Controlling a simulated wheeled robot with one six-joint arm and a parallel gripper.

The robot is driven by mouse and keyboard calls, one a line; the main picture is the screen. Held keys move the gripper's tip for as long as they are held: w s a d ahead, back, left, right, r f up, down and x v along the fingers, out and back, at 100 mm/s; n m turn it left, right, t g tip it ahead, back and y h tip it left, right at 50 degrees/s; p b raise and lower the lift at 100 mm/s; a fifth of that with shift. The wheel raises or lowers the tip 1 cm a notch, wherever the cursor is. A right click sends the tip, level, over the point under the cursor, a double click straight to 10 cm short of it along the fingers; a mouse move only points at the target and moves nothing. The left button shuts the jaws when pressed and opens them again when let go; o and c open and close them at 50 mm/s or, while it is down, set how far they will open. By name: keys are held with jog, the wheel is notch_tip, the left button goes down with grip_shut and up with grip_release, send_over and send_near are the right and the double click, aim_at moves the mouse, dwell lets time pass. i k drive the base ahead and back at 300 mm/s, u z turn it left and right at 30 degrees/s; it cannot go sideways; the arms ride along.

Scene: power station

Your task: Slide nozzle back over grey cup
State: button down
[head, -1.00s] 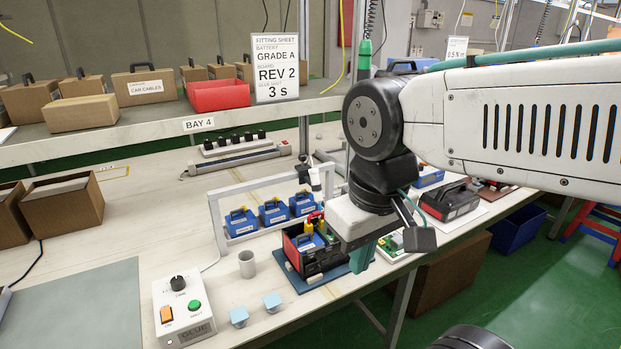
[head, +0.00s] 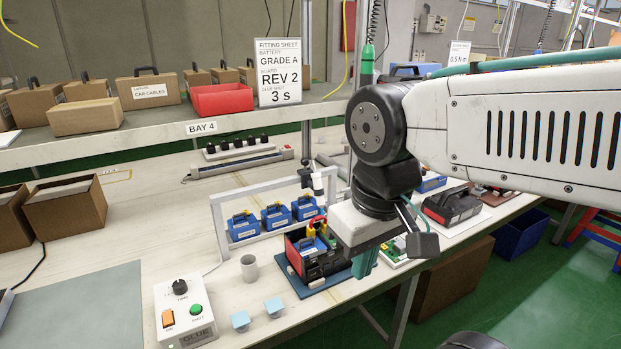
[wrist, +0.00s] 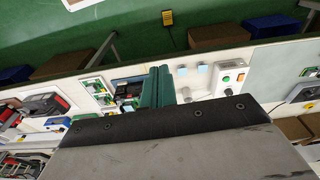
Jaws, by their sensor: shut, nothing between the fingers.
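The grey cup (head: 249,267) stands upright on the bench, behind the glue controller and left of the open battery box. The nozzle (head: 318,183), a white-and-black piece, hangs on the right part of a white frame rail (head: 265,185), above and right of the cup and apart from it. My gripper (head: 365,263) points down at the right of the battery box, near the bench's front edge. Its teal fingers are together and empty, also in the wrist view (wrist: 158,86). It touches neither nozzle nor cup. My wrist stands close to the right of the nozzle.
The open battery box (head: 309,252) sits on a blue mat between cup and gripper. The glue controller (head: 184,310) and two light-blue blocks (head: 274,306) are in front. Blue batteries (head: 277,217) stand behind by the frame. A shelf (head: 130,135) overhangs the back.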

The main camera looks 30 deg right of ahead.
aim_at(313, 188)
jog(key=z, duration=2.9)
jog(key=k, duration=0.25)
jog(key=u, duration=2.85)
jog(key=i, duration=0.5)
jog(key=z, duration=0.1)
